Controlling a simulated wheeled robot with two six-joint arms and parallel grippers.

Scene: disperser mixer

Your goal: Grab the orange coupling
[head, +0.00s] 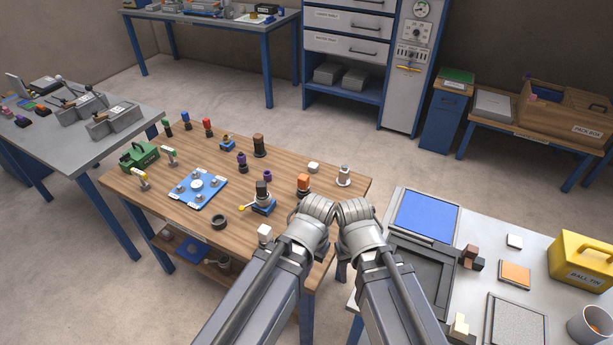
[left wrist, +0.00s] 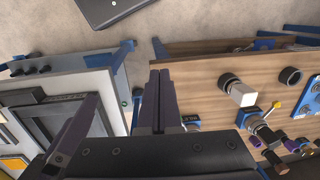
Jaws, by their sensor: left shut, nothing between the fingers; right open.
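The orange coupling (head: 303,181) stands on a dark base on the wooden table, toward its right side. In the head view my left gripper (head: 318,207) is just in front and to the right of the coupling, apart from it, its fingers mostly hidden by the wrist. The left wrist view shows its dark fingers (left wrist: 157,100) pressed together with nothing between them. My right gripper (head: 352,209) is beside the left one, open and empty, over the gap between tables; its fingertips hardly show. I cannot make out the orange coupling in the left wrist view.
A blue fixture with a yellow-knobbed lever (head: 262,203), a white block (head: 265,233) and a grey metal post (head: 343,176) stand near the coupling. A blue plate (head: 197,188) lies farther left. The right table holds a blue panel (head: 425,214) and yellow tin (head: 583,266).

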